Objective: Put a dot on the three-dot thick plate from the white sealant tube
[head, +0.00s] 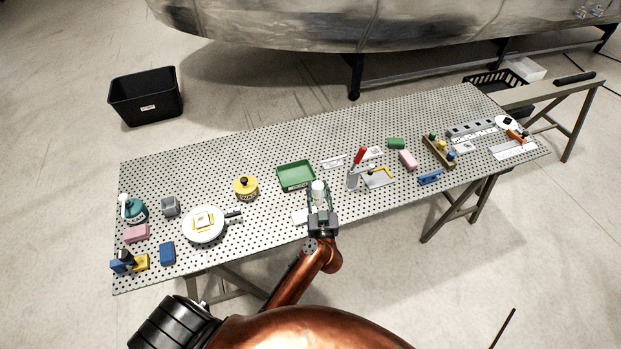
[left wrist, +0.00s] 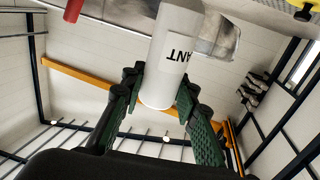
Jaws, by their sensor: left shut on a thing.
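The white sealant tube (head: 318,188) is upright in my left gripper (head: 320,207), over the front middle of the perforated table. In the left wrist view the tube (left wrist: 172,55) shows part of its dark lettering, upside down, between the green fingers of the left gripper (left wrist: 160,100). The fingers are shut on it. Small pale plates lie on the table: one (head: 299,217) just left of the gripper, partly hidden, one (head: 333,162) behind it, and one (head: 373,152) near the clamp. Dots are too small to make out, so I cannot tell which is the three-dot thick plate. My right gripper is not in view.
A green tray (head: 296,188) is behind the gripper. A red-handled clamp (head: 356,170) stands close on the right.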

